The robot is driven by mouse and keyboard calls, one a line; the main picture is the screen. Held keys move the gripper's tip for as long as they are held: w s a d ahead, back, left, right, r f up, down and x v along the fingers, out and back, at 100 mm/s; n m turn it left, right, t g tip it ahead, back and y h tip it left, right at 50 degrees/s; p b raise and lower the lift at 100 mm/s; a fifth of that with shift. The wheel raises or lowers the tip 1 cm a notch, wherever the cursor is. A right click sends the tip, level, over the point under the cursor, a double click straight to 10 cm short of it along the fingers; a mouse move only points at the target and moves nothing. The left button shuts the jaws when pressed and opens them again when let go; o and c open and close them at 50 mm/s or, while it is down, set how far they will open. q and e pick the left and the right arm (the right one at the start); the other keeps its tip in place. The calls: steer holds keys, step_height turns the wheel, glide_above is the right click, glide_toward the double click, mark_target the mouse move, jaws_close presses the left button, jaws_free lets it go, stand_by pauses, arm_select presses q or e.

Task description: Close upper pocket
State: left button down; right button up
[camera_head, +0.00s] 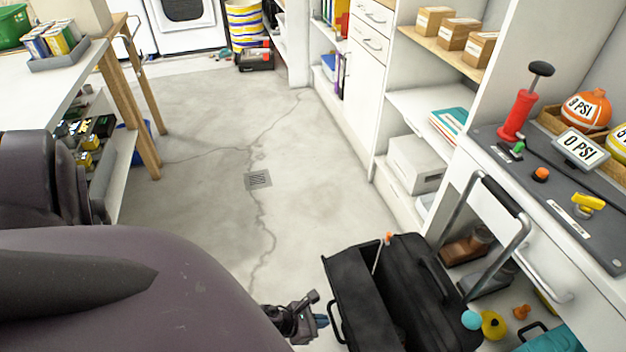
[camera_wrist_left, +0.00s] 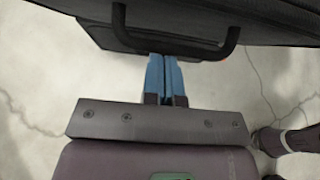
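A black suitcase-like bag (camera_head: 425,285) stands on the floor at the lower middle right. Its upper pocket (camera_head: 362,300) hangs open toward the left, with a dark gap between it and the main body. A black loop handle sits on the pocket's outer side, and this handle (camera_wrist_left: 178,49) also shows in the left wrist view. My left gripper (camera_head: 322,321) is beside that handle. In the left wrist view its blue fingers (camera_wrist_left: 165,58) are together, with tips at the handle bar. I cannot tell whether they grip it. My right gripper is not in view.
A shelf unit with drawers and a grey worktop (camera_head: 545,190) stands close on the right. The bag's metal pull handle (camera_head: 462,205) rises beside it. A cyan ball (camera_head: 471,320) and a yellow round item (camera_head: 493,325) are at lower right. The concrete floor (camera_head: 200,200) is clear.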

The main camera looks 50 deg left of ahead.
mark_target(343, 307)
arm_select(q)
steer(key=w+r+p, duration=0.1)
steer(key=w+d+r, duration=0.1)
steer(key=w+r, duration=0.1)
steer(key=shift+w+r+p, duration=0.1)
steer(key=shift+w+p, duration=0.2)
steer(key=shift+p, duration=0.1)
steer(key=shift+w+d+r, duration=0.25)
steer(key=shift+w+r, duration=0.05)
steer(key=shift+w, duration=0.3)
steer(key=shift+w+d+r+p, duration=0.1)
steer(key=shift+w+d+p, duration=0.1)
steer(key=shift+w+p, duration=0.2)
steer(key=shift+w+d+r, duration=0.1)
steer(key=shift+w, duration=0.15)
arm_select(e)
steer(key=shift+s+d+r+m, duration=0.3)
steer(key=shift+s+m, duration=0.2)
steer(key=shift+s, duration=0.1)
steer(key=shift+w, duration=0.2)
arm_select(q)
steer(key=shift+s, duration=0.1)
